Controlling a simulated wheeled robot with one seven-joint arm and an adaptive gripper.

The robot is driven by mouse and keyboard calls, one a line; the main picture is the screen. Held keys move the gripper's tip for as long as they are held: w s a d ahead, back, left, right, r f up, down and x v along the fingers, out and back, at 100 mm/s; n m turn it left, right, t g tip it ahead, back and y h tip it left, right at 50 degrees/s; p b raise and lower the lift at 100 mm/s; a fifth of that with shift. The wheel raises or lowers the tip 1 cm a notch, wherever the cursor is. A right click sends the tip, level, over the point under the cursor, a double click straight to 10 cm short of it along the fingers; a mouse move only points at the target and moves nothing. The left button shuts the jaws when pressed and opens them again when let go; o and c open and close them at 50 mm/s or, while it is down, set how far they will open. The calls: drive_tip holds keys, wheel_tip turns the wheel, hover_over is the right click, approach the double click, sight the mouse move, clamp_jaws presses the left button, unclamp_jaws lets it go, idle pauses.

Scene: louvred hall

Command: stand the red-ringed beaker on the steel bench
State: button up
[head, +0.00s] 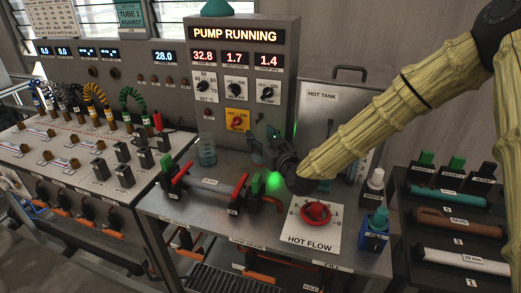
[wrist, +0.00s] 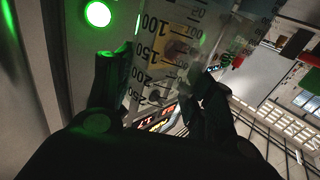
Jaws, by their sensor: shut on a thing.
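My gripper (head: 266,143) is over the steel bench (head: 190,208), in front of the pump panel. In the wrist view its two dark fingers (wrist: 162,78) are shut on a clear graduated beaker (wrist: 150,55), marked from 100 to 250. The markings look tilted in that view. I cannot make out a red ring on it. In the head view the held beaker is small and mostly lost against the gripper and panel, so I cannot tell whether its base touches the bench. Another clear beaker (head: 207,150) with bluish contents stands upright at the bench's back left.
A tube with red and green-handled fittings (head: 212,186) lies across the bench front. The red hot flow knob (head: 316,212) and blue fill block (head: 375,228) are to the right. The hot tank (head: 325,105) stands behind my arm. Bare steel shows between the standing beaker and my gripper.

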drive_tip(key=shift+f+p, duration=0.3)
drive_tip(key=shift+f, duration=1.9)
drive_tip(key=shift+s+f, duration=0.1)
drive_tip(key=shift+f, duration=0.1)
drive_tip(key=o, duration=1.1)
drive_tip(key=shift+o, duration=0.2)
drive_tip(key=shift+b+v, duration=0.8)
drive_tip(key=shift+v, duration=2.95)
